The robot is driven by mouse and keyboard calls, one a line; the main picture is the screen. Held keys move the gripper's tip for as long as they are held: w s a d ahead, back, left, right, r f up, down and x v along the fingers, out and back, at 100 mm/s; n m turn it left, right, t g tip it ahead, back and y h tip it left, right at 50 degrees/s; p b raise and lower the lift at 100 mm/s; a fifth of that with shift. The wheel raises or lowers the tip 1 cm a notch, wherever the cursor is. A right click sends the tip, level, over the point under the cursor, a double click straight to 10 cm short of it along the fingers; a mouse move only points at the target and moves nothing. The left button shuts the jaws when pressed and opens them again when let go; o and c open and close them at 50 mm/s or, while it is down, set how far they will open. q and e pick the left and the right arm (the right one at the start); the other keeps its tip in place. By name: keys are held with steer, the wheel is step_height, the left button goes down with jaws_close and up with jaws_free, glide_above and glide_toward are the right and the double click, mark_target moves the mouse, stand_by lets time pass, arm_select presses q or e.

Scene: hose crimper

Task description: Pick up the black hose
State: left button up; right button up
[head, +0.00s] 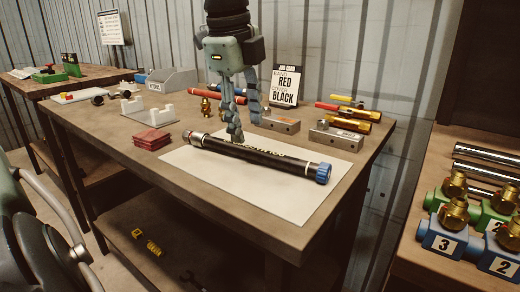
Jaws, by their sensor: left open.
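The black hose (262,157) lies at a slant across a white sheet (290,205) on the wooden workbench. It has a blue end (322,173) at the right and a dark, reddish-ringed end at the left. My left gripper (243,128) points down over the hose from above, its fingers apart. One fingertip is at or just behind the hose's upper edge, left of its middle; I cannot tell whether it touches. Nothing shows between the fingers. My right gripper is not in view.
A job card (285,85) reading red and black stands behind the gripper. Metal blocks (335,135) and coloured tools lie at the back right. Red pads (152,139) and a white rack (148,110) are at left.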

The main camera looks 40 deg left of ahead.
mark_target(251, 148)
arm_select(q)
steer(key=shift+f, duration=0.55)
steer(key=x, duration=0.4)
steer(key=shift+w+f+p, duration=0.2)
steer(key=shift+p, duration=0.1)
steer(key=shift+f, duration=0.15)
steer(key=shift+w, duration=0.1)
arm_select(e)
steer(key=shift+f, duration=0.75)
arm_select(q)
steer(key=shift+a, duration=0.1)
jaws_close()
